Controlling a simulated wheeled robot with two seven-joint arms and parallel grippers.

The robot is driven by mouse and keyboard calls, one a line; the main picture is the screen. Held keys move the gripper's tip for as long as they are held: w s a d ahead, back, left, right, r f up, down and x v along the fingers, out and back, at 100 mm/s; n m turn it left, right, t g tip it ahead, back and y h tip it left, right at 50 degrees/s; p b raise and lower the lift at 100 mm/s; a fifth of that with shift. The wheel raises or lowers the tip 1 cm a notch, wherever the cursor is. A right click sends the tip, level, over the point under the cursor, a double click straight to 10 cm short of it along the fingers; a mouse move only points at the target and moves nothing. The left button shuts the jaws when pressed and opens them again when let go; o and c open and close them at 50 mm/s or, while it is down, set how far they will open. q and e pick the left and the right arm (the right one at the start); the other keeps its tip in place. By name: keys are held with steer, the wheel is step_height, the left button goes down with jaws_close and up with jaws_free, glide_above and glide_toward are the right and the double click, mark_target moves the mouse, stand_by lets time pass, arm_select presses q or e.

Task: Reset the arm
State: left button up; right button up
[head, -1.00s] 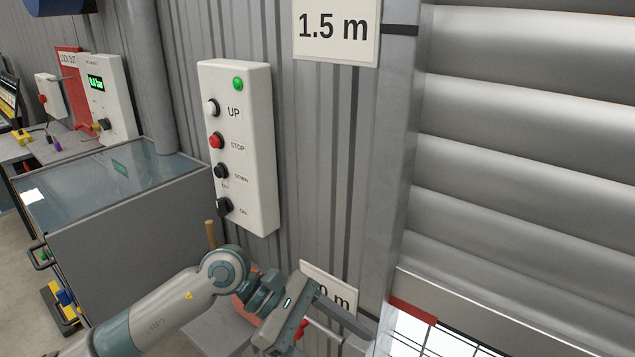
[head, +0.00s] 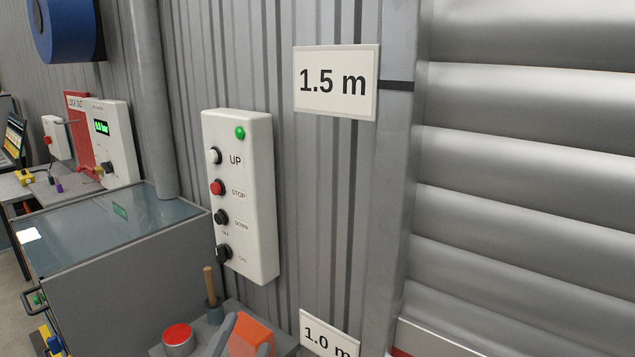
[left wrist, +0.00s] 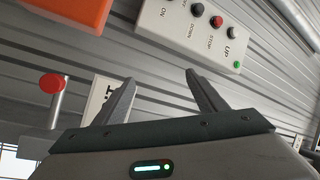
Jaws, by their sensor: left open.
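My left gripper (head: 246,333) shows only by its grey fingertips at the bottom edge of the head view, in front of an orange block. In the left wrist view the gripper (left wrist: 160,78) has its two fingers spread, with nothing between them. The white control box (head: 255,200) with UP, STOP and DOWN buttons and a lit green lamp hangs on the corrugated wall, above and apart from the fingers. It appears turned over in the left wrist view (left wrist: 175,28). My right gripper is in neither view.
The orange block (head: 254,338), a red round button (head: 178,336) and a wooden handle (head: 209,282) are low near the gripper. A grey cabinet (head: 130,270) stands left. Signs read 1.5 m (head: 335,82) and 1.0 m (head: 328,335). A roller shutter (head: 530,190) fills the right.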

arm_select(q)
steer(key=s+a+f+n+g+y, duration=0.2)
steer(key=s+a+f+n+g, duration=0.25)
steer(key=f, duration=0.45)
steer(key=s+a+f+n+g+y, duration=0.25)
steer(key=s+f, duration=0.25)
steer(key=f, duration=0.4)
steer(key=s+a+f+n+g, duration=0.1)
steer(key=s+f+n+g, duration=0.2)
steer(key=s, duration=0.4)
steer(key=s+a+f+g, duration=0.1)
steer(key=s+f+g, duration=0.2)
steer(key=s+f, duration=0.3)
steer(key=s+f+n+g, duration=0.2)
steer(key=s+f+g, duration=0.1)
steer(key=s, duration=0.5)
step_height(320, 180, down, 26)
steer(key=g, duration=0.1)
steer(key=s+a+f+g, duration=0.1)
steer(key=s+a+f, duration=0.1)
steer(key=s+f, duration=1.4)
step_height(320, 180, down, 4)
steer(key=shift+s+a+r+m, duration=0.25)
steer(key=shift+s+m, duration=0.05)
steer(key=shift+s, duration=0.1)
steer(key=shift+h, duration=0.25)
